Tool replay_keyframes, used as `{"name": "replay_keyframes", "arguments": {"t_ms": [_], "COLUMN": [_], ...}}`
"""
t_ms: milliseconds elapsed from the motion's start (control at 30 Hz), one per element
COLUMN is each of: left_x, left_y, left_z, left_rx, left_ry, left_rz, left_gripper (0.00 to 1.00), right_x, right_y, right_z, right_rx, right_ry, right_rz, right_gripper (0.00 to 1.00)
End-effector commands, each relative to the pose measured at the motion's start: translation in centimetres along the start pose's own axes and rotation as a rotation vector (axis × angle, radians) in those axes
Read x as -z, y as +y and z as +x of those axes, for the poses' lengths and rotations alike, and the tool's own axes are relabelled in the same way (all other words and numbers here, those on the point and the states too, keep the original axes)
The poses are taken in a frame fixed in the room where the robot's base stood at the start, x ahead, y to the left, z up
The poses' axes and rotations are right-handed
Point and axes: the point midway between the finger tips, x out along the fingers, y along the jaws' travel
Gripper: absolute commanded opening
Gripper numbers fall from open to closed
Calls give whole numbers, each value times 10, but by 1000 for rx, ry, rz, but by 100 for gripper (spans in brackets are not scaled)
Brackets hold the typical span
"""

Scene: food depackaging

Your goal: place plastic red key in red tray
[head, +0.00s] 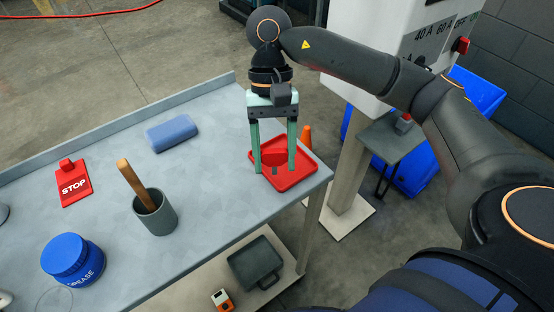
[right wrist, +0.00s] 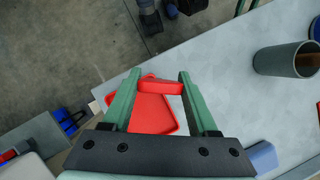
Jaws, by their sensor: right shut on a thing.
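The red tray (head: 300,181) is square with a raised rim and lies at the right corner of the table. My right gripper (head: 274,167) points down over it from above, its two green fingers apart. It is shut on the red plastic key (head: 274,157), a wide red piece that spans the gap between the fingers. In the right wrist view the key (right wrist: 160,86) sits between the fingertips, with the tray (right wrist: 150,124) behind it. I cannot tell whether the key touches the tray. My left gripper is not in view.
On the grey table (head: 215,195) are a blue block (head: 172,133), a red STOP tag (head: 75,184), a grey cup (head: 157,216) with a wooden handle in it, and a blue grease jar (head: 70,262). A grey cabinet (head: 375,45) stands behind the tray.

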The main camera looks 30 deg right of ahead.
Motion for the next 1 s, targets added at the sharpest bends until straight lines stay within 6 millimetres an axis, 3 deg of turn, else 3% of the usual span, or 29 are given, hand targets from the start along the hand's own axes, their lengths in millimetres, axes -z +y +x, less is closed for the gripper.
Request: {"name": "replay_keyframes", "arguments": {"t_ms": [500,800,1000], "left_x": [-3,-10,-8], "left_y": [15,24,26], "left_z": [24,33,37], "left_rx": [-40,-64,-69], "left_ry": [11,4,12], "left_rz": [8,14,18], "left_gripper": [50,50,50], "right_x": [-39,-62,-73], "right_y": [43,70,83], "right_z": [-39,-45,-45], "right_rx": [440,677,792], "right_ry": [8,10,7], "right_rz": [1053,1614,1886], "right_gripper": [5,5,5]}}
